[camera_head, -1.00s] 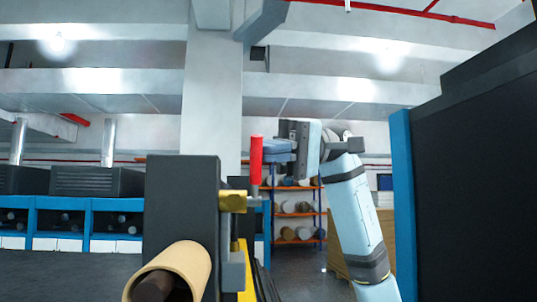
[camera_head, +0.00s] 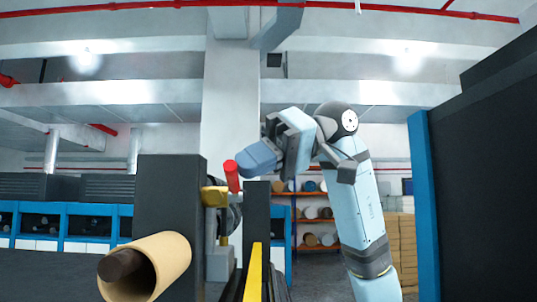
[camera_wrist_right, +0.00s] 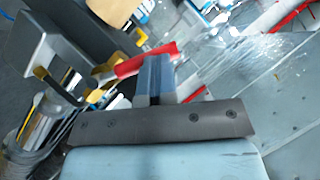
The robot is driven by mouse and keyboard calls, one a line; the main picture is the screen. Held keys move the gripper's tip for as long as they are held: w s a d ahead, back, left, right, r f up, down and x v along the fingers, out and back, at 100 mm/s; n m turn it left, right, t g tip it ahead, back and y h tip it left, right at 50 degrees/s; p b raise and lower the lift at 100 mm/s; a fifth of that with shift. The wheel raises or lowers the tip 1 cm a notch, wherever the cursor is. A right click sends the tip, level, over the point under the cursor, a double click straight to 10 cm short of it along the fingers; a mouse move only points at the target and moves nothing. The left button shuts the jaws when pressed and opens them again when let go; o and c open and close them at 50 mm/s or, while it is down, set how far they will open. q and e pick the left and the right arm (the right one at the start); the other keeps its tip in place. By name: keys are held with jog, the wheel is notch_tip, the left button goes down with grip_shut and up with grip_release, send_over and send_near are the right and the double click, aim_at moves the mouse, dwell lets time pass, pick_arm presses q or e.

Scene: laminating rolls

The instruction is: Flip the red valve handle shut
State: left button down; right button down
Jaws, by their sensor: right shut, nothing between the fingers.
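The red valve handle (camera_head: 232,176) stands on a yellow-brass valve fitting (camera_head: 214,197) at the side of a dark machine block, and leans a little to the left. In the right wrist view the handle (camera_wrist_right: 132,66) lies across just beyond my fingertips. My right gripper (camera_head: 250,160) is shut and empty. Its blue-grey fingers are at the right of the handle's upper end, touching or nearly touching it. The shut fingers also show in the right wrist view (camera_wrist_right: 155,68). My left gripper is not in view.
A dark block (camera_head: 168,205) stands left of the valve, with a tan cardboard roll (camera_head: 168,262) in front. A tall dark machine with a blue edge (camera_head: 424,200) is at the right. Shelves with rolls (camera_head: 316,238) stand behind. A yellow strip (camera_head: 253,275) runs below the valve.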

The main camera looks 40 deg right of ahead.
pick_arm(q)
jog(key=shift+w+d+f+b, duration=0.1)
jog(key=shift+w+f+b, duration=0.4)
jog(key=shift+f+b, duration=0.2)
pick_arm(e)
jog(key=shift+s+a+f, duration=0.15)
jog(key=shift+f, duration=0.4)
jog(key=shift+s+a+f, duration=0.1)
jog(key=shift+a+f, duration=0.05)
jog(key=shift+f, duration=0.35)
pick_arm(q)
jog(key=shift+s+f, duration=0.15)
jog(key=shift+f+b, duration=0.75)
jog(key=shift+b, duration=0.15)
pick_arm(e)
jog(key=v, duration=1.4)
jog(key=shift+a+r, duration=0.1)
jog(key=shift+a, duration=0.1)
